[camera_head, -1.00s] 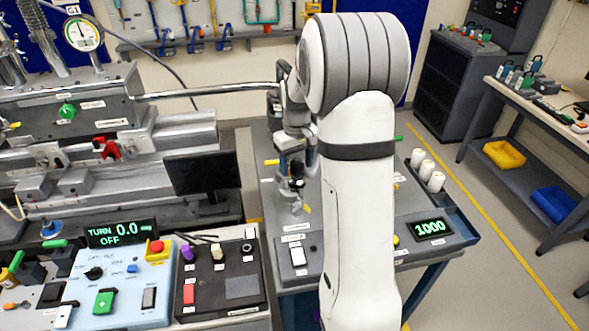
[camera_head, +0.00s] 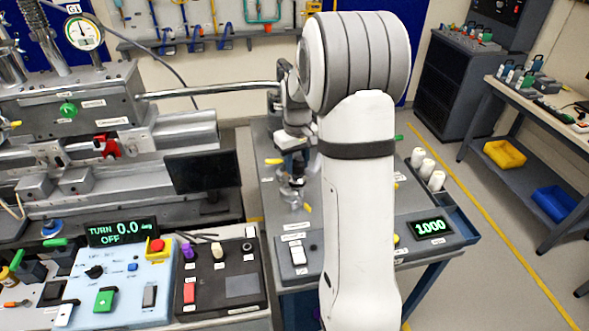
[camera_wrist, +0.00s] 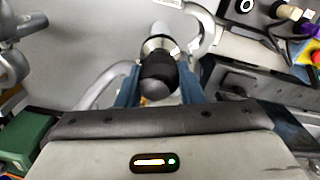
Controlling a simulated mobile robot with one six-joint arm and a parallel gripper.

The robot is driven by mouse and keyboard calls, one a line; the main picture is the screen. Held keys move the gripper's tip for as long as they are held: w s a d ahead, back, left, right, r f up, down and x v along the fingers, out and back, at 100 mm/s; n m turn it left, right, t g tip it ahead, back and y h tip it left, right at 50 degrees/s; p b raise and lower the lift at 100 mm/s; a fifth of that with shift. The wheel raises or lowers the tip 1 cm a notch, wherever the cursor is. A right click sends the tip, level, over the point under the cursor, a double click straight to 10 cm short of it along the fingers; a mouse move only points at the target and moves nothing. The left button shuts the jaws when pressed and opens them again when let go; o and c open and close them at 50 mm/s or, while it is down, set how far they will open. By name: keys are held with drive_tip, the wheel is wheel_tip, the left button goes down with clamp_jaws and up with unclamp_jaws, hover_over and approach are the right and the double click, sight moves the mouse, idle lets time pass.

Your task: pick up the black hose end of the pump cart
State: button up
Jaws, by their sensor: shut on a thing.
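The black hose end (camera_wrist: 158,76) sits between the two blue fingers of my gripper (camera_wrist: 160,84) in the wrist view. A silvery collar shows at its far side, with grey tubing around it. My gripper is shut on the hose end. In the head view, my gripper (camera_head: 295,158) is small and partly hidden by my own arm, above the pump cart (camera_head: 268,215). The hose end is hard to make out there. Metal fittings show on the cart top just below the gripper.
A dark monitor (camera_head: 202,171) stands left of the cart. A black control box (camera_head: 222,285) and a light-blue control panel (camera_head: 122,285) lie at the front left. White cylinders (camera_head: 430,171) stand at the cart's right edge.

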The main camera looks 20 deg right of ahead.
sight(297, 161)
wheel_tip(297, 161, up, 10)
drive_tip(key=shift+r+b, duration=0.1)
drive_tip(key=shift+b, duration=0.75)
drive_tip(key=shift+s, duration=0.1)
